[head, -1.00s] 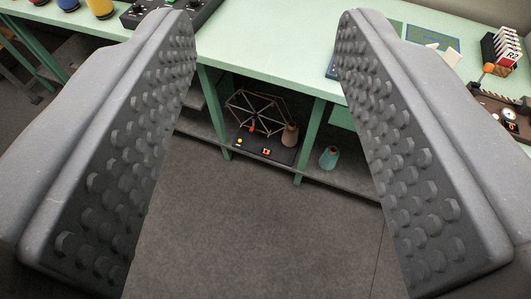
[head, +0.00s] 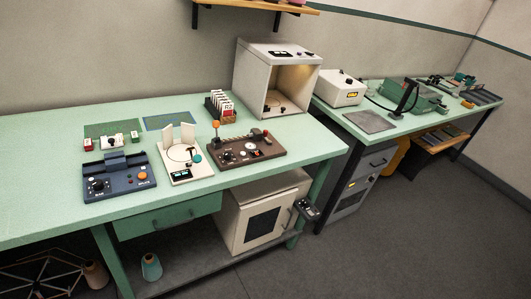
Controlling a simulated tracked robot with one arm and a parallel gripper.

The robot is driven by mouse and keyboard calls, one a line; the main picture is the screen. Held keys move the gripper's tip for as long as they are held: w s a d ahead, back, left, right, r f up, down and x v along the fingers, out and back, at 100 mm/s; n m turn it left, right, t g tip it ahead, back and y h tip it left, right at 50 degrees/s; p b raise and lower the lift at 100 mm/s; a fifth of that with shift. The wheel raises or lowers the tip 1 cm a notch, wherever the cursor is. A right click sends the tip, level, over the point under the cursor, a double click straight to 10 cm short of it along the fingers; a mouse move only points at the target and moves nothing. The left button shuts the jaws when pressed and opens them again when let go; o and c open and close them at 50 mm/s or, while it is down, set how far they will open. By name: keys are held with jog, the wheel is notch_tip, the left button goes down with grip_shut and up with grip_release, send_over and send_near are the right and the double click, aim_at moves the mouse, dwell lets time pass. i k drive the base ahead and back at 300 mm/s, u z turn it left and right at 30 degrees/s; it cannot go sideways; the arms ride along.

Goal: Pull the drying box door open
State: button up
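A cream box (head: 233,222) stands on the lower shelf under the green bench, and I take it for the drying box. Its front door (head: 262,232) has a dark window and looks shut. A dark upright handle (head: 289,219) sits at the right edge of the door. The bench top overhangs the box. My gripper does not show in the present view.
A small dark keypad (head: 308,209) sits by the bench leg, just right of the box. A green drawer (head: 168,215) is to its left. An open-fronted white booth (head: 268,75) stands on the bench. The grey floor (head: 380,240) in front is clear.

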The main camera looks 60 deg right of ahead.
aim_at(259, 222)
jog(key=u, duration=1)
jog(key=k, duration=0.35)
jog(key=z, duration=1.8)
